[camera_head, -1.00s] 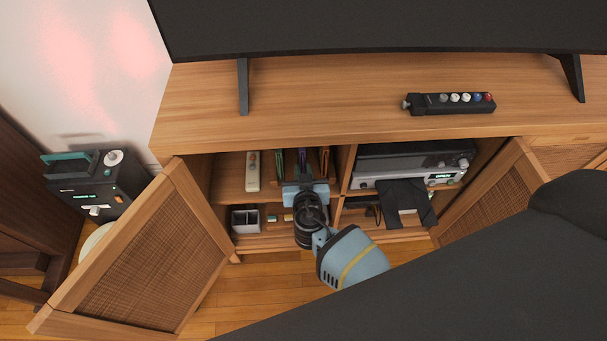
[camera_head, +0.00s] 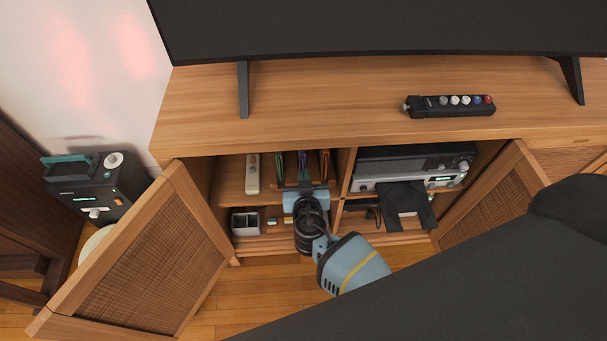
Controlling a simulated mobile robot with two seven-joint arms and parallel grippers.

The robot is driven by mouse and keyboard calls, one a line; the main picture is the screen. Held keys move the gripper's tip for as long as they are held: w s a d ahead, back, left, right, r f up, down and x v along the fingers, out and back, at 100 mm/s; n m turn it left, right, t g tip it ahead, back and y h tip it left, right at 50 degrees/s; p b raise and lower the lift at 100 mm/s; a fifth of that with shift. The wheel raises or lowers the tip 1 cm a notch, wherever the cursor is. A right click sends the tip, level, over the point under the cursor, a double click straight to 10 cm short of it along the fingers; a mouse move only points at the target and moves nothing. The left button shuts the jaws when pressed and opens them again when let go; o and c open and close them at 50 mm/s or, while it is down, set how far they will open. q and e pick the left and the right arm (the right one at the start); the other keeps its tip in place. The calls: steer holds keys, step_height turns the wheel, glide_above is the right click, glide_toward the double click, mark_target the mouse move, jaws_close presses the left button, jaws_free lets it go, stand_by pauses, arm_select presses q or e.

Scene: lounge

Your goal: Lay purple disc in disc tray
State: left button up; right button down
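Several thin upright coloured items stand in a wooden rack on the upper left shelf of the open cabinet. A purple one (camera_head: 302,161) is in the middle, between a green one (camera_head: 279,165) and a reddish one (camera_head: 324,161). My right gripper (camera_head: 305,189) is just in front of and below them, pointing into the cabinet. Its fingers are too small and dark to tell whether they are open or hold anything.
The open cabinet doors (camera_head: 150,262) flank the shelves. A silver player (camera_head: 405,178) is on the right shelf. A white remote (camera_head: 252,174) and a grey divided box (camera_head: 246,222) are left of the gripper. My dark arm covers the lower right.

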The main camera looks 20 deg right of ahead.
steer(key=shift+s+a, duration=0.15)
steer(key=shift+s, duration=0.4)
arm_select(q)
steer(key=shift+s+f+b, duration=0.25)
steer(key=shift+f+b, duration=0.25)
steer(key=shift+b, duration=0.05)
arm_select(e)
steer(key=shift+s+a, duration=0.25)
steer(key=shift+s, duration=0.5)
steer(key=shift+s+a, duration=0.2)
steer(key=shift+s, duration=0.5)
arm_select(q)
steer(key=shift+s+f+b, duration=0.25)
steer(key=shift+f+b, duration=0.45)
arm_select(e)
steer(key=shift+s+a, duration=0.25)
steer(key=shift+s, duration=0.6)
steer(key=shift+s+a, duration=0.2)
steer(key=shift+s, duration=0.6)
arm_select(q)
steer(key=shift+f, duration=0.1)
arm_select(e)
steer(key=shift+s+a, duration=0.1)
steer(key=shift+s, duration=0.2)
arm_select(q)
steer(key=shift+s+f, duration=0.1)
arm_select(e)
steer(key=shift+s+a, duration=0.1)
steer(key=shift+s, duration=0.2)
